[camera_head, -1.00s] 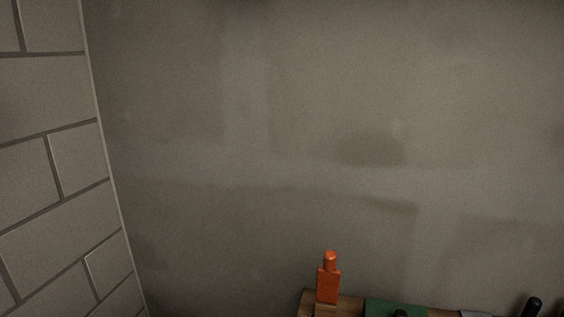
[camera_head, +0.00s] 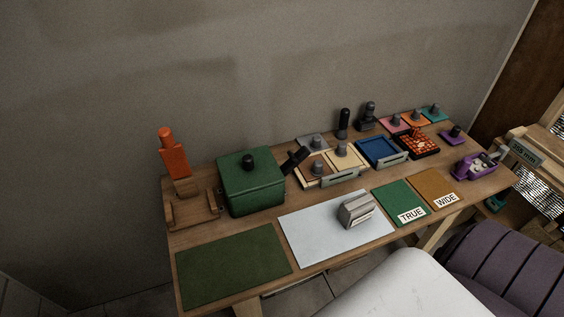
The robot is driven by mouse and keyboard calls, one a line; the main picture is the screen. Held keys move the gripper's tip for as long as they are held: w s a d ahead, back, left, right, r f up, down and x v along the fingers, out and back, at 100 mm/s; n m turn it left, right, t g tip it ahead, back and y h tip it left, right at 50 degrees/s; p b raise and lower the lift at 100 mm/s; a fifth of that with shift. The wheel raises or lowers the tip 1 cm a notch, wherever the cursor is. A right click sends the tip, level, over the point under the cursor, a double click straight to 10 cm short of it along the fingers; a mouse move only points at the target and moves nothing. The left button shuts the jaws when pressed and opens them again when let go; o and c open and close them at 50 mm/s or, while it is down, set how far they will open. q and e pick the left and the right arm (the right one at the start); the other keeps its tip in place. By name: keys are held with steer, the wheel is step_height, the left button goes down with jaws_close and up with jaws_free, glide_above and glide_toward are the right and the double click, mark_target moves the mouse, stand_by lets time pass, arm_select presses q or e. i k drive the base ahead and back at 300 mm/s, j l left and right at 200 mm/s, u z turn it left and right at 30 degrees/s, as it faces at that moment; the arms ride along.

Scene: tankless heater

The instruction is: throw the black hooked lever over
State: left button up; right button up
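A black tilted piece (camera_head: 297,158) stands just right of the green lidded box on the wooden table, leaning up to the right. It may be the black hooked lever, but it is too small to make out a hook. A black upright handle (camera_head: 343,123) and a dark grey upright piece (camera_head: 367,117) stand at the table's back edge. Neither of my grippers is in view.
The wooden table (camera_head: 215,238) stands along the wall. It holds an orange upright handle (camera_head: 173,155), the green box (camera_head: 251,187), a blue tray (camera_head: 378,151), a dark green mat (camera_head: 233,267) and a pale board (camera_head: 312,236). A purple ribbed object (camera_head: 510,262) is at lower right.

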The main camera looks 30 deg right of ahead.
mark_target(296, 159)
steer(key=z, duration=1.2)
